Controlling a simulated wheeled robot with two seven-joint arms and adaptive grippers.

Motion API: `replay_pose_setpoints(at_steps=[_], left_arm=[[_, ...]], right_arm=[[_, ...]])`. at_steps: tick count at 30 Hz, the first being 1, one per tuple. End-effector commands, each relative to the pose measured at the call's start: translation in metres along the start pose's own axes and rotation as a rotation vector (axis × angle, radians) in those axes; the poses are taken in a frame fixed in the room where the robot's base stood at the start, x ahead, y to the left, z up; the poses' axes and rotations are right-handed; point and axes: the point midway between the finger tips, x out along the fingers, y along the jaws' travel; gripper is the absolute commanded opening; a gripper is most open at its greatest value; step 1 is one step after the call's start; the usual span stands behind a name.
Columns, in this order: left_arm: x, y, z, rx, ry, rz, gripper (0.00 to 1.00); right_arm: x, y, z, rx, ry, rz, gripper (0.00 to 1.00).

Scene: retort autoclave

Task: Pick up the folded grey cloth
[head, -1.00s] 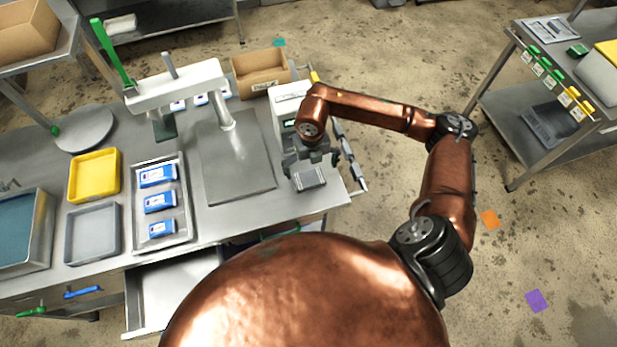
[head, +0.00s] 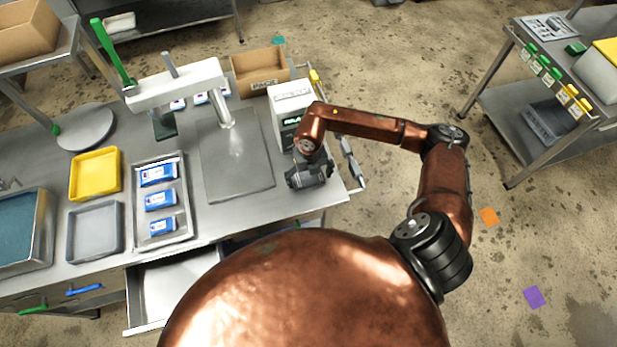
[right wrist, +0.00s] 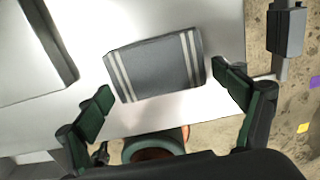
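The folded grey cloth (right wrist: 155,68) has pale stripes near both ends and lies flat on the steel table near its front edge, in the right wrist view. My right gripper (right wrist: 163,86) is open, with one dark green finger pad to each side of the cloth and nothing between them. In the head view my right gripper (head: 310,178) hangs over the table's right front corner and hides the cloth. I cannot tell how high it is above the cloth. My left gripper is not in view.
A white device with a display (head: 291,110) stands just behind my right gripper. A flat plate (head: 236,165) and a tray (head: 180,232) with blue-white packs lie to the left. A drawer (head: 165,285) stands open below the front edge. A rail (head: 352,160) runs along the right end.

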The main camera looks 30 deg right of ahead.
Motion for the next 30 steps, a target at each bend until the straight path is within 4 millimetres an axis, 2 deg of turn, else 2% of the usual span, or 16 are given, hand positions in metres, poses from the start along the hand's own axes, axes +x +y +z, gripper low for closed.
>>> replay_pose_setpoints(at_steps=[2, 13, 23, 29, 30], left_arm=[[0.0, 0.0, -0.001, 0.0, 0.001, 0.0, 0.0], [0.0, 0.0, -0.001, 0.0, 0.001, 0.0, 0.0], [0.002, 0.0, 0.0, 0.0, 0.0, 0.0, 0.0], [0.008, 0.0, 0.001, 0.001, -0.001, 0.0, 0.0], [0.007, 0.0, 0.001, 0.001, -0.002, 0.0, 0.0]], right_arm=[[0.0, 0.0, 0.0, 0.0, 0.0, 0.0, 0.81], [0.0, 0.0, 0.0, 0.0, 0.0, 0.0, 0.55], [-0.006, 0.0, 0.001, 0.0, -0.002, 0.0, 0.55], [-0.032, 0.0, 0.002, -0.001, -0.005, 0.0, 0.55], [-0.038, 0.003, -0.005, -0.004, -0.002, 0.002, 0.55]])
